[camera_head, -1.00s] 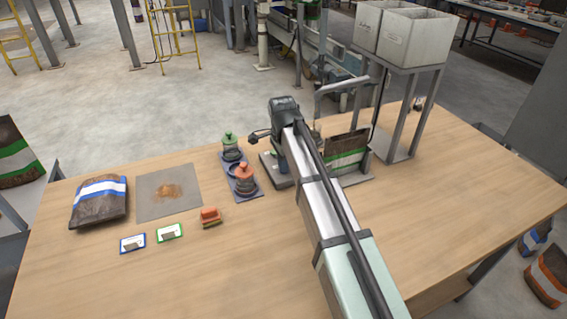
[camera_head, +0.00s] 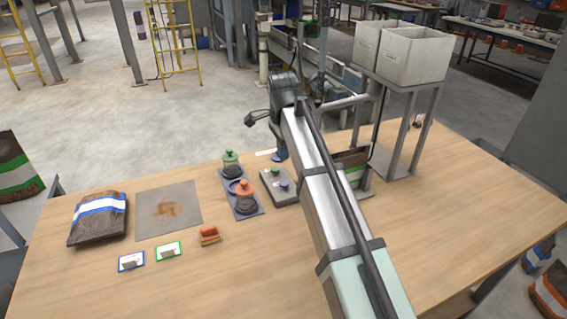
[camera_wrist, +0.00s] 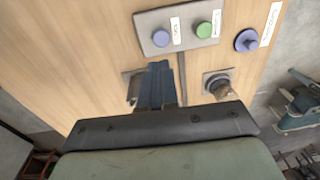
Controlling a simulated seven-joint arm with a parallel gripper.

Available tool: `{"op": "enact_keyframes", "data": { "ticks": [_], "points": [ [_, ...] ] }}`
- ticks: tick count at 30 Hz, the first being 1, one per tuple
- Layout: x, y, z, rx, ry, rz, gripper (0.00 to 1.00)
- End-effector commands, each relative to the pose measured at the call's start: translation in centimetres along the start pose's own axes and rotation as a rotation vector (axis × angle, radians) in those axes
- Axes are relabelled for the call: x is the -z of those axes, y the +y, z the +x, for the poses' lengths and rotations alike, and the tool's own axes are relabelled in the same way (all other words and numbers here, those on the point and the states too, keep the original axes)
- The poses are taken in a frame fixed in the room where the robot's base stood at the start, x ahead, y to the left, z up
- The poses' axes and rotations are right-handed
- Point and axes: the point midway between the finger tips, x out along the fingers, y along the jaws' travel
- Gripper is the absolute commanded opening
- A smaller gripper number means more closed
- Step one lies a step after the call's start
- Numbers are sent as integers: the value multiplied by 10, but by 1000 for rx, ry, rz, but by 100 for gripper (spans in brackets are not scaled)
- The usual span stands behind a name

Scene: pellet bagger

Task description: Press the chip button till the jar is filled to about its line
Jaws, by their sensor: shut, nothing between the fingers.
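A grey button panel (camera_head: 279,186) lies on the table left of my arm, with a green button (camera_head: 275,171) and a blue button (camera_head: 284,184). In the wrist view the panel also shows, with the blue button (camera_wrist: 161,38) and green button (camera_wrist: 203,30) beside white labels too small to read surely. My gripper (camera_wrist: 160,68) is shut and empty, its blue fingers just short of the panel in that picture and apart from both buttons. A round-topped thing on a square grey base (camera_wrist: 219,84) stands to its right. I cannot make out a jar's fill line.
A separate blue round knob (camera_wrist: 247,40) sits beside a label. A brown bag (camera_head: 352,158) is partly behind my arm. White bins (camera_head: 414,58) stand behind.

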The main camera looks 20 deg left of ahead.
Motion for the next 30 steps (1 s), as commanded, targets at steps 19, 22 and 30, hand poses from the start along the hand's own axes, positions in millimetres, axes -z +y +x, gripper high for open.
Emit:
{"op": "enact_keyframes", "data": {
  "ticks": [19, 22, 30],
  "points": [
    [0, 0, -20, 0, 0, 0, 0],
    [0, 0, -20, 0, 0, 0, 0],
    [12, -24, -30, 116, 5, 39, 0]
  ]
}}
